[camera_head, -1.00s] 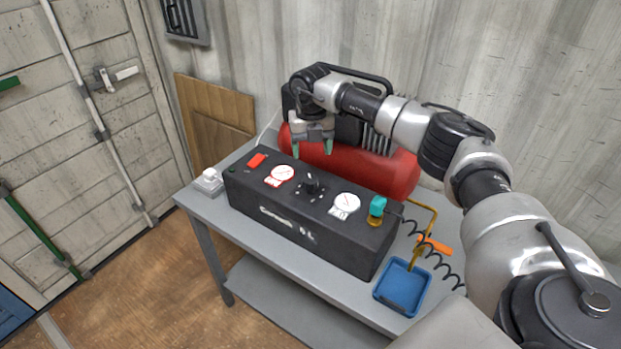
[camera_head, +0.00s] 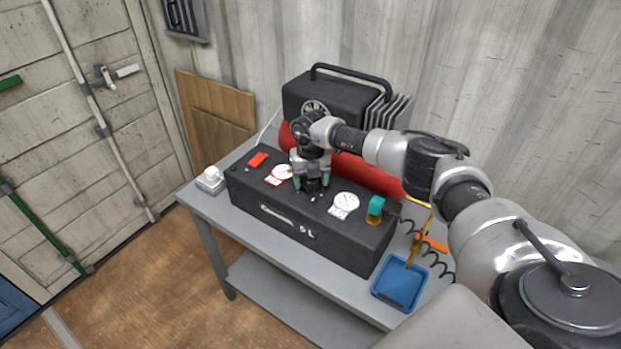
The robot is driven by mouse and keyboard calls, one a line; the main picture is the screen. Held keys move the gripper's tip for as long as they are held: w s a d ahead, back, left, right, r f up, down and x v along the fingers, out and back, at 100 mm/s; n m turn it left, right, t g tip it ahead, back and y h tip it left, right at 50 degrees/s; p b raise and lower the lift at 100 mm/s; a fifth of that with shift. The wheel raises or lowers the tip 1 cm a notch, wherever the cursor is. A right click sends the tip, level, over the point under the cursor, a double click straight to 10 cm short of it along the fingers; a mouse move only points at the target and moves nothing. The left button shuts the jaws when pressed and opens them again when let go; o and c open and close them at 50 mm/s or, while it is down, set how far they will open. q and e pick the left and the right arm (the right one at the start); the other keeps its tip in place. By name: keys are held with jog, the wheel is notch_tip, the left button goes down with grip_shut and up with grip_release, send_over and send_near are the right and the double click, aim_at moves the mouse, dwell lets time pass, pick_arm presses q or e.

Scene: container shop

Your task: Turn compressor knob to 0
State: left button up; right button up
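The compressor's black control box (camera_head: 285,226) sits on a grey table, in front of the red tank (camera_head: 362,172). The black knob (camera_head: 312,186) is on its top face between two white gauges, the left one (camera_head: 281,172) and the right one (camera_head: 346,200). My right gripper (camera_head: 312,184) points down at the knob, with its green-tipped fingers apart, one on each side of it. The knob is partly hidden by the gripper, and its setting cannot be read. I cannot tell whether the fingers touch it. My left gripper is not in view.
A red switch (camera_head: 257,160) is left of the gauges. A teal-topped fitting (camera_head: 376,205) is at the box's right end. A blue tray (camera_head: 399,284), an orange tool (camera_head: 432,243) and a coiled black hose lie to the right. The grey table (camera_head: 222,221) has a white item at left.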

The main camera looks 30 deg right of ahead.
jog(key=c, duration=0.8)
jog(key=n+b, duration=0.3)
jog(key=shift+f+n, duration=0.15)
jog(key=shift+n, duration=0.25)
jog(key=n+b, duration=0.3)
jog(key=n, duration=0.2)
jog(key=n+b, duration=0.2)
jog(key=n, duration=0.3)
jog(key=shift+b, duration=0.35)
jog(key=n+b, duration=0.1)
jog(key=n, duration=0.3)
jog(key=shift+r, duration=0.2)
jog(key=shift+b, duration=0.3)
